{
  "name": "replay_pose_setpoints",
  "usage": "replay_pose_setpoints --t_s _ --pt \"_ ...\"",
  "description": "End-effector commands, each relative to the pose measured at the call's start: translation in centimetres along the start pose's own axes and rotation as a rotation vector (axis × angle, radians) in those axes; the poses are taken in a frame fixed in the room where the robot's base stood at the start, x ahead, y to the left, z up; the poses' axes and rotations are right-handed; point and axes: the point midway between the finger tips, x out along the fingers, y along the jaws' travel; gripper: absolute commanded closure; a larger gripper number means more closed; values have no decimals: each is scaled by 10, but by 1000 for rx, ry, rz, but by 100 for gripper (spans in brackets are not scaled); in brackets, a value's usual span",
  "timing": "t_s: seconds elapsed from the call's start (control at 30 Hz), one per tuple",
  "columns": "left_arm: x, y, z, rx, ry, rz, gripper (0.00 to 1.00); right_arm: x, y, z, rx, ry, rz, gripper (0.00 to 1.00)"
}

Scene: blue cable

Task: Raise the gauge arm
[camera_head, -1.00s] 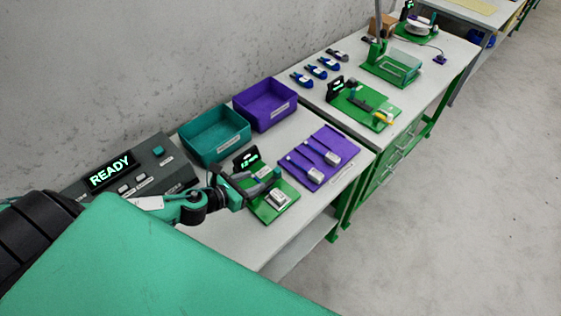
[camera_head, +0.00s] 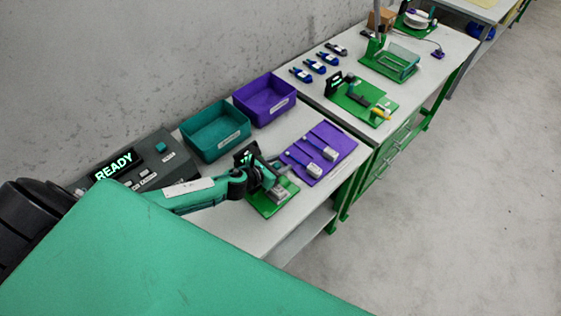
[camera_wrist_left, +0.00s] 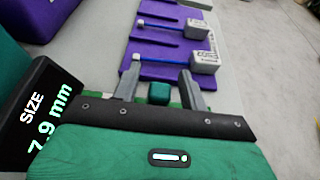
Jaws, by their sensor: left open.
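The gauge stands near the front of the near table on a green base (camera_head: 268,209), with a light grey block (camera_head: 280,193) on it and a black display (camera_head: 246,155). In the left wrist view, the display (camera_wrist_left: 42,115) reads "SIZE" and about 7.9 mm. My left gripper (camera_head: 272,172) is over the gauge and hides much of its arm. In the left wrist view, my left gripper (camera_wrist_left: 158,82) is open, with a small dark green block (camera_wrist_left: 158,93), seemingly the gauge arm's end, between its fingers. Contact cannot be told. My right gripper is not in view.
A purple mat (camera_head: 321,150) with two tagged cables lies just beyond the gauge. A teal bin (camera_head: 216,132) and a purple bin (camera_head: 265,100) stand behind. A grey console (camera_head: 150,163) showing "READY" is at left. A second table with green fixtures lies farther right.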

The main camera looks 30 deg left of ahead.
Motion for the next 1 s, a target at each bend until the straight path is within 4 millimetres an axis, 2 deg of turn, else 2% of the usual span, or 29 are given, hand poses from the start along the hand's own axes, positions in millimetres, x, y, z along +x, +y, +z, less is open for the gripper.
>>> replay_pose_setpoints --t_s 0.13,0.4,0.47,0.63,0.87,1.0 --pt "7 0 1 0 0 0 56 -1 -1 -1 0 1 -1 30" --pt "8 0 0 0 0 0 56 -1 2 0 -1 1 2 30" --pt "8 0 0 0 0 0 66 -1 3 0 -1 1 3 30" --pt "8 0 0 0 0 0 100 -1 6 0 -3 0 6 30" --pt "8 0 0 0 -2 0 100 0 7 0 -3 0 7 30" --pt "13 2 2 0 -15 1 100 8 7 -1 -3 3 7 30"
